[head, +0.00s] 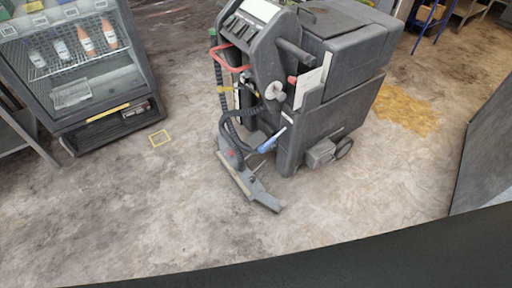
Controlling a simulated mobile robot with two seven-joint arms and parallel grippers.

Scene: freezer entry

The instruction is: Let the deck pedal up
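A dark grey floor scrubber (335,75) stands in the middle of the head view, its control panel (262,12) and red handle (229,58) toward me. A squeegee bar (250,188) sits low at its rear, on or close to the floor. A small light grey block (320,153) juts from its lower side next to a wheel (344,148); it may be the deck pedal, but I cannot tell for sure, nor whether it is up or down. A blue-handled part (271,141) shows above the squeegee. Neither of my grippers is in view.
A glass-front cooler (80,75) with bottles stands at the left. A grey panel (487,150) stands at the right edge. The floor in front of the scrubber is clear.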

